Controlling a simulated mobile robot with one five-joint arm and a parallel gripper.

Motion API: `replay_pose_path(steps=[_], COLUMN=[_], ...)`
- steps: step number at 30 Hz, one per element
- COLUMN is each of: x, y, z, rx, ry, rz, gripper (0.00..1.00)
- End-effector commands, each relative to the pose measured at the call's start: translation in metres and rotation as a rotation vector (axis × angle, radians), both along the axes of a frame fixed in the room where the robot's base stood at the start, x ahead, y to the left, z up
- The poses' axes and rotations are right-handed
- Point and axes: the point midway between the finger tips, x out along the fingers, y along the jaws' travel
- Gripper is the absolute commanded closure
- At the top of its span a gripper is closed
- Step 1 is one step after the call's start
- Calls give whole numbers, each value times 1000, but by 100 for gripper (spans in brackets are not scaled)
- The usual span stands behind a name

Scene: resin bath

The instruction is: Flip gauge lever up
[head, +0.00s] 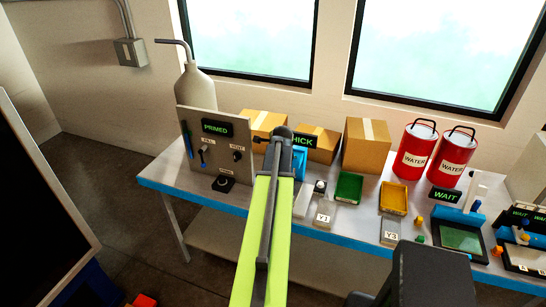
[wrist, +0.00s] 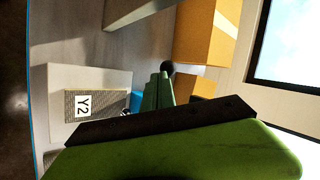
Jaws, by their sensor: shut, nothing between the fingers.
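The gauge stands mostly hidden behind my arm in the head view. Its screen (head: 304,141) shows "HICK", the first letter covered, and part of its blue body (head: 299,164) shows at the right. A black ball knob (head: 258,140), which looks like the end of the gauge lever, sticks out to the left of my arm, roughly level. The knob also shows in the wrist view (wrist: 167,68), just beyond my fingertips. My gripper (wrist: 158,86) is shut and empty, its green fingers close to the knob. I cannot tell whether they touch it.
A panel (head: 187,143) reading "PRIMED" stands left on the workbench (head: 165,172). Cardboard boxes (head: 366,145) stand behind the gauge. Green (head: 349,187) and yellow (head: 393,198) trays and red water drums (head: 415,150) are to the right. A Y2 plate (wrist: 100,104) lies near my gripper.

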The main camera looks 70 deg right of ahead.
Motion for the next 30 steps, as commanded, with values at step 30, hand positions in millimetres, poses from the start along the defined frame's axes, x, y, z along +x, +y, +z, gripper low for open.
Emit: replay_pose_path(steps=[30], x=[2], y=[107], z=[84], rx=[-1], ry=[-1], rz=[3], gripper=[100])
